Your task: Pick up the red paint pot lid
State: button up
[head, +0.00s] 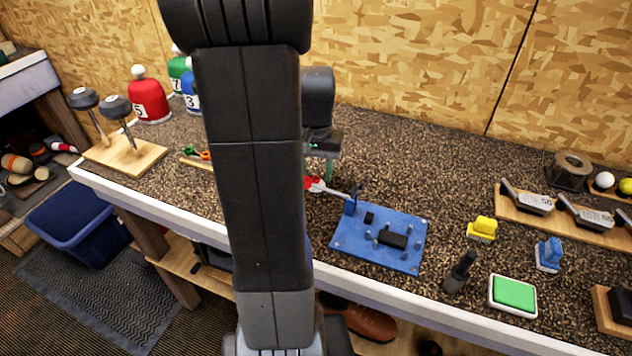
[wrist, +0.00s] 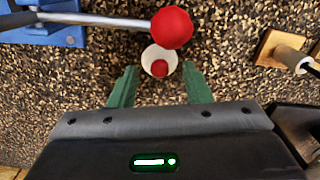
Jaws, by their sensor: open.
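A round red piece (wrist: 172,27), which looks like the paint pot lid, is at the top centre of the wrist view. It meets the end of a grey shaft (wrist: 100,20), and I cannot tell whether they touch. Just below it is a small white pot (wrist: 147,57) with red inside. My gripper (wrist: 159,78) is open, with its green fingers apart on either side, just below the pot in the picture.
A blue fixture (head: 375,243) holds the shaft to the right. Yellow (head: 482,229) and blue (head: 549,254) small blocks and a green pad (head: 514,294) stand further right. Numbered headcovers (head: 148,97) and a wooden stand (head: 125,153) are left. The speckled bench's front edge is close.

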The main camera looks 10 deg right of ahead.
jog(key=shift+f, duration=0.5)
grip_shut()
jog(key=shift+r, duration=0.1)
